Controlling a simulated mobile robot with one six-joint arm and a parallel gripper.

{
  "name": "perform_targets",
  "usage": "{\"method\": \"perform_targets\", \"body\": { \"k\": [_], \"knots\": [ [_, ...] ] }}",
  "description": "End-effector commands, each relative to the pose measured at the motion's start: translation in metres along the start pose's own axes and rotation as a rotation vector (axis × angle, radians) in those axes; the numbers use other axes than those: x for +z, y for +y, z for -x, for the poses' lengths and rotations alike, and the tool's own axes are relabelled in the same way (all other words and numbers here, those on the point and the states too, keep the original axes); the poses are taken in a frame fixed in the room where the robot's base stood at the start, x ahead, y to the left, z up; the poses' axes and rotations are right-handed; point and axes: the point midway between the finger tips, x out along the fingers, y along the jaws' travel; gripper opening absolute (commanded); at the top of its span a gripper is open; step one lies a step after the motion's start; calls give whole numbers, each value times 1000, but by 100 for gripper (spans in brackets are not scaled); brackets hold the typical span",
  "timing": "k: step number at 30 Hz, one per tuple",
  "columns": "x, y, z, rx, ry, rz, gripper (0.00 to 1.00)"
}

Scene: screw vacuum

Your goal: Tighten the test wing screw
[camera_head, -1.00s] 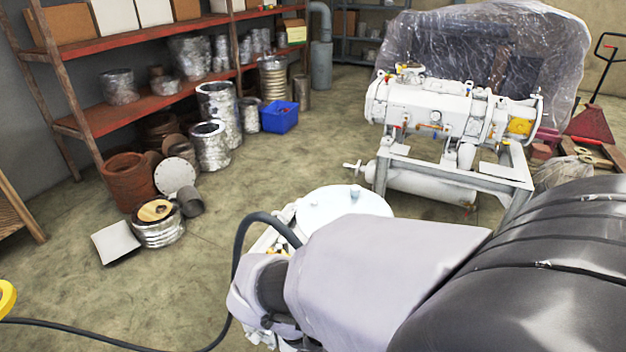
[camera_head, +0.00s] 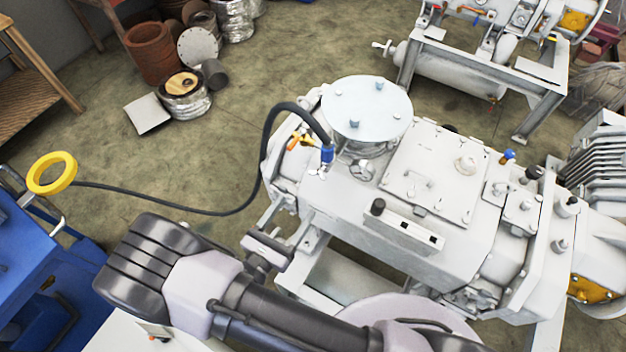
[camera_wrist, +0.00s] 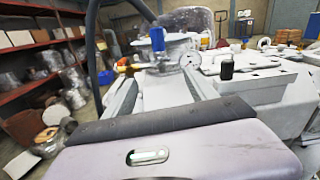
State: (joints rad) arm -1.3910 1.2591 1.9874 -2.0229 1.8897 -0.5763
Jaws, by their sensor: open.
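The white vacuum pump unit (camera_head: 345,205) stands in the middle of the head view, a round pale lid (camera_head: 366,108) on top. A black hose (camera_head: 268,140) ends at a blue fitting (camera_head: 327,153), also in the wrist view (camera_wrist: 157,38). Small metal parts sit just below this fitting; I cannot make out for certain which is the test wing screw. My gripper (camera_head: 287,220) is at the unit's left end, below the fitting, apart from it. In the wrist view its two pale fingers (camera_wrist: 160,82) are spread and empty, pointing towards the fitting.
An orange-handled valve (camera_head: 297,141) and a gauge (camera_wrist: 190,61) are close to the fitting. Black knobs (camera_head: 377,207) stand up from the unit. A blue machine (camera_head: 30,250) is at the left with a yellow ring (camera_head: 52,173). Floor between them is clear apart from the hose.

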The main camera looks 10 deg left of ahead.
Motion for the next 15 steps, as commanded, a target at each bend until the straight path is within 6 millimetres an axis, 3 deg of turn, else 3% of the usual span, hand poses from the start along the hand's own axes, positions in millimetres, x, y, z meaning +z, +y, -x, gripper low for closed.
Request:
{"method": "perform_targets", "body": {
  "k": [3,9,15],
  "knots": [
    [-1,-2,-31,-7,1,0,65],
    [0,-2,-74,-6,1,-2,65],
    [0,-1,-94,-3,1,-2,65]
  ]
}}
